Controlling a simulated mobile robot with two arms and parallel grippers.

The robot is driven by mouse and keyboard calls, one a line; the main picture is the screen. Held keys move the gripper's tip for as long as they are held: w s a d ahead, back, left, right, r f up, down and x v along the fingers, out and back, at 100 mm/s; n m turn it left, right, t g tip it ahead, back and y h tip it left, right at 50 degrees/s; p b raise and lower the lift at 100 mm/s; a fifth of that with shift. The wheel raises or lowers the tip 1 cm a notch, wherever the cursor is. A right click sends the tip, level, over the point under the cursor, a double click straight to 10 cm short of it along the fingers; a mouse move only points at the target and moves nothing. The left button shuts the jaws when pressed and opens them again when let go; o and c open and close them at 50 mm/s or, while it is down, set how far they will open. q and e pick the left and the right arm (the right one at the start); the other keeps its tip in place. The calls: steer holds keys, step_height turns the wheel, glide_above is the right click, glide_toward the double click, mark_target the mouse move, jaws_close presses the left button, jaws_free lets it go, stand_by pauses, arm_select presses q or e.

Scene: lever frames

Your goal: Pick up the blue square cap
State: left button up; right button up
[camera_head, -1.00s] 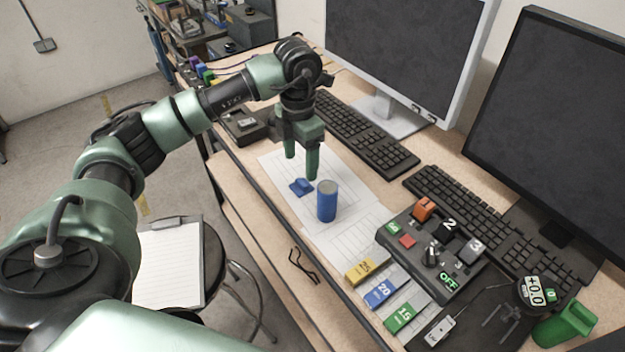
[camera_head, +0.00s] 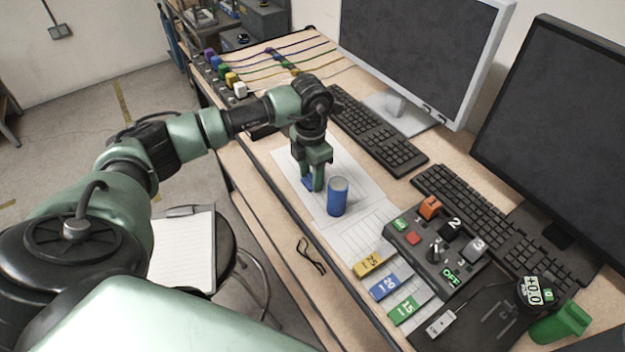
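The blue square cap (camera_head: 308,183) lies on the white paper sheets (camera_head: 292,160) on the desk. It is partly hidden by my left gripper (camera_head: 311,184), whose two green fingers point straight down at it. The fingertips are apart, one on each side of the cap as far as I can see. I cannot tell whether they touch it. A blue cylinder (camera_head: 337,198) with a grey top stands upright just right of the gripper. My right gripper is not in view.
A keyboard (camera_head: 380,130) lies behind the gripper. A control box (camera_head: 437,245) with switches and several coloured blocks, one of them yellow (camera_head: 368,264), are to the right. Coloured cables run at the far left end.

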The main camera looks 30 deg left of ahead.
arm_select(q)
steer(key=shift+c, duration=1)
steer(key=shift+r, duration=0.1)
